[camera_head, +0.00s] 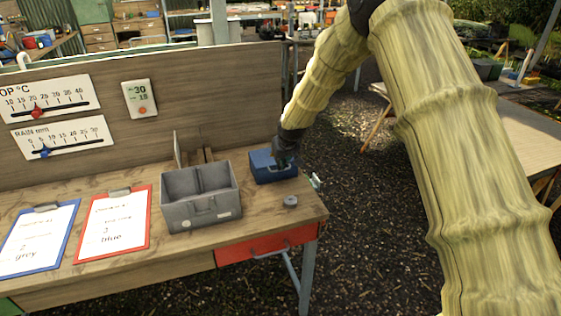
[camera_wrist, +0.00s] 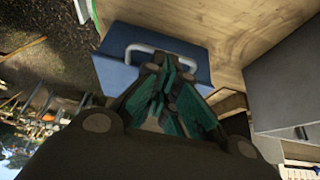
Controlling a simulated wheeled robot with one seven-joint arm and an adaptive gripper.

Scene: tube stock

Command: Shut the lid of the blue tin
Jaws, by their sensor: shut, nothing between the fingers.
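The blue tin (camera_head: 261,171) stands near the right end of the workbench, and its blue body (camera_wrist: 117,73) with a pale handle (camera_wrist: 140,47) fills the upper middle of the wrist view. Its top looks flat and lowered, but I cannot tell whether the lid is fully shut. My gripper (camera_head: 284,164) is at the right part of the tin's top, pointing down. In the wrist view my gripper's fingers (camera_wrist: 168,72) are together, empty, and close to the handle. They hide part of the tin; contact is unclear.
A grey open box (camera_head: 201,209) stands left of the tin. A small grey round object (camera_head: 291,201) lies in front of it. A red clipboard (camera_head: 114,226) and a blue clipboard (camera_head: 37,241) lie further left. A wooden back panel (camera_head: 215,95) rises behind the bench.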

